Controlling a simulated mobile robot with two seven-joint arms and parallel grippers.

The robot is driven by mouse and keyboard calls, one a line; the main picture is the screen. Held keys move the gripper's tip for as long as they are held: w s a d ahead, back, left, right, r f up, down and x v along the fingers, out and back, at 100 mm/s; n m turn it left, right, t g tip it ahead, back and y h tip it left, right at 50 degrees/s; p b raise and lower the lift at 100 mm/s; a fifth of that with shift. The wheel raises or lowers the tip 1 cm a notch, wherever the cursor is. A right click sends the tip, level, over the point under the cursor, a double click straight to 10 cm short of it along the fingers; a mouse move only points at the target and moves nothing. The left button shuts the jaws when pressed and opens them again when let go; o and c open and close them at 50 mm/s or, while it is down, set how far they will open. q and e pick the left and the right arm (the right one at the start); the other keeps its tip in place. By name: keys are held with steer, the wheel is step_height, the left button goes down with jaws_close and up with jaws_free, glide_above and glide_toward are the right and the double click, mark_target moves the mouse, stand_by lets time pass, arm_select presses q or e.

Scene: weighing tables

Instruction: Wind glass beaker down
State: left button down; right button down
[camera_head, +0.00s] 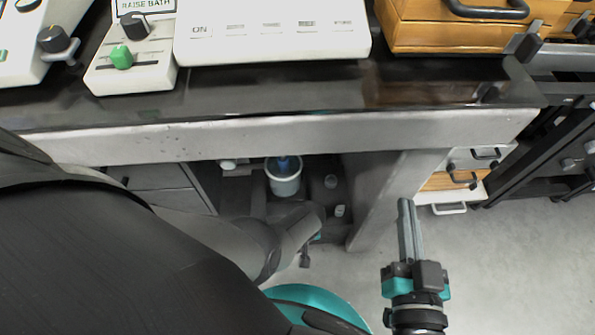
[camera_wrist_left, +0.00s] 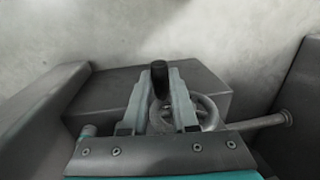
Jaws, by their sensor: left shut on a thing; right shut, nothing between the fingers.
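In the left wrist view, my left gripper (camera_wrist_left: 159,84) is shut on the black knob (camera_wrist_left: 159,70) of a small grey handwheel (camera_wrist_left: 205,105). The wheel has a ring rim and a shaft running out to the right. It sits against a grey box (camera_wrist_left: 215,88). In the head view a pale round vessel (camera_head: 284,186) with something blue in it stands upright under the table; it may be the glass beaker. My left gripper is not clearly visible there behind my dark arm. My right gripper (camera_head: 406,205) is shut and empty, in front of the table's right end.
The dark table top (camera_head: 300,95) bears a panel reading "RAISE BATH" (camera_head: 132,55), a white instrument (camera_head: 270,35) and a wooden drawer box (camera_head: 460,30). A table leg (camera_head: 385,200) stands left of my right gripper. Floor (camera_head: 530,250) is clear at lower right.

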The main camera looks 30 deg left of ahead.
arm_select(q)
steer(key=shift+s+r+h+p, duration=0.1)
steer(key=shift+r+h+p, duration=0.05)
steer(key=shift+h+p, duration=0.3)
steer(key=shift+d+r+t+h+p, duration=0.1)
steer(key=shift+t+h+p, duration=0.3)
steer(key=shift+p, duration=0.1)
steer(key=shift+r+t+h+p, duration=0.1)
steer(key=shift+t+h+p, duration=0.3)
steer(key=shift+h, duration=0.05)
steer(key=shift+r+t+h, duration=0.15)
steer(key=shift+t+h, duration=0.15)
steer(key=shift+h, duration=0.3)
arm_select(e)
steer(key=shift+w+d+f+n+g+h, duration=0.1)
steer(key=shift+d+f+g+h, duration=0.4)
steer(key=shift+d+g, duration=0.35)
steer(key=shift+w+d+f+n+g+h, duration=0.1)
steer(key=shift+d+f+g+h, duration=0.45)
steer(key=shift+g, duration=0.45)
steer(key=shift+d+f+n+g+h, duration=0.1)
steer(key=shift+d+f+g+h, duration=0.3)
steer(key=shift+d+g, duration=0.5)
arm_select(q)
steer(key=c, duration=0.7)
jaws_free()
steer(key=shift+r+p, duration=0.1)
steer(key=shift+p, duration=0.2)
arm_select(e)
steer(key=shift+s, duration=0.1)
